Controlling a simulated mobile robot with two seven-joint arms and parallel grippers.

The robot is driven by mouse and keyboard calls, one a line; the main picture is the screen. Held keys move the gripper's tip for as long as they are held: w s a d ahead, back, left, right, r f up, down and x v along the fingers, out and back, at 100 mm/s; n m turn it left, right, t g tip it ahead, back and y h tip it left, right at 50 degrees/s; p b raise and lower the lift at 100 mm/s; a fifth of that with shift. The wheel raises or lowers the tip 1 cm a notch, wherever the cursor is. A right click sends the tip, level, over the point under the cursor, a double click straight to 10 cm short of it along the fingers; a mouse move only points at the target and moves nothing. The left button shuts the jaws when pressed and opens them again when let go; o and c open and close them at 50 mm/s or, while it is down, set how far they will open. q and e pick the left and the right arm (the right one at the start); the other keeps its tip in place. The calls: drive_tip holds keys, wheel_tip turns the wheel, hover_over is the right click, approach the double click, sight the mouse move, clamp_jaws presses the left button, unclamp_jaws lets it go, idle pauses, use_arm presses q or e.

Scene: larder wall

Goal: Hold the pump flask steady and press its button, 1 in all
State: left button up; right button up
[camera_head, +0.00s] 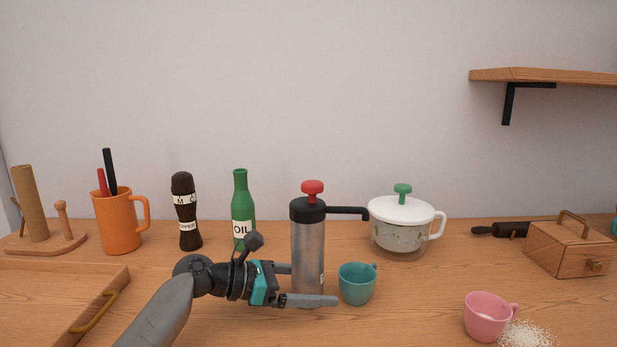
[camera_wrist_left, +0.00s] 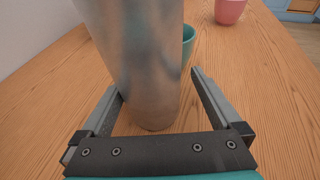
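The pump flask (camera_head: 308,250) stands upright on the wooden counter, with a steel body, a black top with a spout to the right, and a red button (camera_head: 312,188). My left gripper (camera_head: 311,285) is low at the flask, with one finger in front of it and the other partly hidden behind. In the left wrist view the flask's steel body (camera_wrist_left: 142,60) stands between the two spread fingers, with a clear gap on the right finger's side. The left gripper is open. The button stands up with nothing on it. My right gripper is not in view.
A teal cup (camera_head: 357,284) stands close to the flask's right, under the spout. A green oil bottle (camera_head: 241,205) and a pepper mill (camera_head: 185,212) stand left. A lidded glass pot (camera_head: 402,228) is behind right. A pink cup (camera_head: 485,318) stands by spilled white grains (camera_head: 526,335).

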use_arm(q)
drive_tip(key=shift+w+d+f, duration=0.15)
drive_tip(key=shift+d+f, duration=0.05)
drive_tip(key=shift+d, duration=0.3)
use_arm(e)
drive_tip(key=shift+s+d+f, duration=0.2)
use_arm(q)
drive_tip(key=shift+c, duration=0.4)
drive_tip(key=c, duration=0.7)
drive_tip(key=shift+c, duration=0.5)
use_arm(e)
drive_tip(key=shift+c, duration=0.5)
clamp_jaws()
